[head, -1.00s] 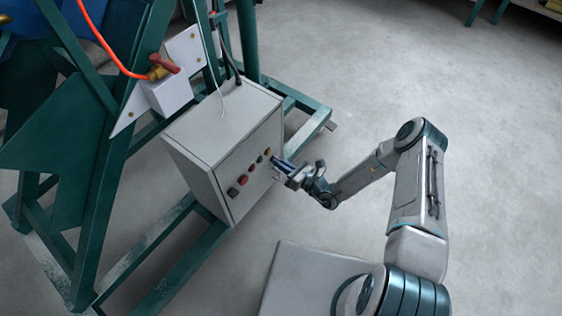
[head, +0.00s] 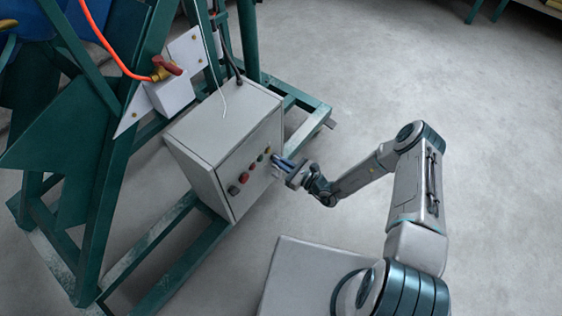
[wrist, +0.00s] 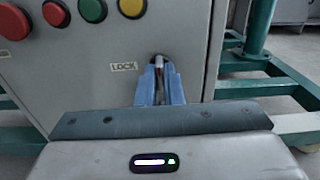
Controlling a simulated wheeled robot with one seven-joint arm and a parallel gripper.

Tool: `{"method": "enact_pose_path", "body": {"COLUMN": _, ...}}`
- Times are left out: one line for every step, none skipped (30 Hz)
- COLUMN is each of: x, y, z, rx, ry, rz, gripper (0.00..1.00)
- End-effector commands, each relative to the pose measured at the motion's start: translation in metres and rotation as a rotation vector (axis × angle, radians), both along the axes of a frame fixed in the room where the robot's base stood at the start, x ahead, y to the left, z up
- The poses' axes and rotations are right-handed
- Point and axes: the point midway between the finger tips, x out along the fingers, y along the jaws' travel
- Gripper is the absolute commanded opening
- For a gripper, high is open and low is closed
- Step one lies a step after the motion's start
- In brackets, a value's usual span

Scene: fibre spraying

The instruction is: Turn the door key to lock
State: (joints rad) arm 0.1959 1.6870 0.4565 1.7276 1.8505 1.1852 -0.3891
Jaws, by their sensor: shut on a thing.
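The grey control box (head: 225,150) stands on the green frame at the left of the head view. Its front panel fills much of the wrist view, with a LOCK label (wrist: 124,66) left of the key. The key (wrist: 159,66) sits in the panel and shows as a thin upright piece between the blue fingers. My gripper (wrist: 160,75) is shut on the key, fingers close to the panel. In the head view my gripper (head: 276,161) reaches the right end of the panel. The key's lower part is hidden by the fingers.
Red, green and yellow buttons (wrist: 92,9) line the panel above and left of the key. Green frame beams (head: 305,125) run beside and under the box. An orange hose (head: 105,40) hangs at upper left. The concrete floor on the right is clear.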

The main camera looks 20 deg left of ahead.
Motion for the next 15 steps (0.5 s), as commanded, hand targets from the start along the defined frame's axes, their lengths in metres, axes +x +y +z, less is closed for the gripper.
{"method": "enact_pose_path", "body": {"x": 0.0007, "y": -0.0013, "z": -0.0017, "rx": -0.004, "ry": 0.000, "rz": -0.002, "gripper": 0.00}}
{"method": "enact_pose_path", "body": {"x": 0.0008, "y": -0.0013, "z": -0.0017, "rx": -0.004, "ry": 0.000, "rz": -0.002, "gripper": 0.00}}
{"method": "enact_pose_path", "body": {"x": 0.0008, "y": -0.0013, "z": -0.0017, "rx": -0.004, "ry": 0.000, "rz": -0.002, "gripper": 0.00}}
{"method": "enact_pose_path", "body": {"x": 0.0008, "y": -0.0013, "z": -0.0017, "rx": -0.004, "ry": 0.000, "rz": -0.002, "gripper": 0.00}}
{"method": "enact_pose_path", "body": {"x": 0.0008, "y": -0.0013, "z": -0.0017, "rx": -0.004, "ry": 0.000, "rz": -0.002, "gripper": 0.00}}
{"method": "enact_pose_path", "body": {"x": 0.0008, "y": -0.0014, "z": -0.0017, "rx": -0.004, "ry": 0.000, "rz": -0.002, "gripper": 0.13}}
{"method": "enact_pose_path", "body": {"x": 0.0008, "y": -0.0014, "z": -0.0017, "rx": -0.004, "ry": 0.000, "rz": -0.002, "gripper": 0.21}}
{"method": "enact_pose_path", "body": {"x": 0.0007, "y": -0.0013, "z": -0.0016, "rx": -0.004, "ry": 0.001, "rz": -0.002, "gripper": 0.29}}
{"method": "enact_pose_path", "body": {"x": 0.0005, "y": -0.0011, "z": -0.0015, "rx": -0.003, "ry": 0.000, "rz": -0.002, "gripper": 0.29}}
{"method": "enact_pose_path", "body": {"x": 0.0005, "y": -0.0009, "z": -0.0013, "rx": -0.003, "ry": 0.000, "rz": -0.001, "gripper": 0.29}}
{"method": "enact_pose_path", "body": {"x": 0.0004, "y": -0.0007, "z": -0.0012, "rx": -0.003, "ry": 0.000, "rz": -0.001, "gripper": 0.29}}
{"method": "enact_pose_path", "body": {"x": 0.0002, "y": -0.0004, "z": -0.0011, "rx": -0.002, "ry": 0.000, "rz": 0.000, "gripper": 0.29}}
{"method": "enact_pose_path", "body": {"x": 0.0001, "y": -0.0003, "z": -0.0010, "rx": -0.002, "ry": 0.001, "rz": 0.000, "gripper": 0.29}}
{"method": "enact_pose_path", "body": {"x": 0.0001, "y": -0.0001, "z": -0.0009, "rx": -0.002, "ry": 0.001, "rz": 0.000, "gripper": 0.29}}
{"method": "enact_pose_path", "body": {"x": 0.0000, "y": 0.0000, "z": -0.0008, "rx": -0.002, "ry": 0.001, "rz": 0.000, "gripper": 0.29}}
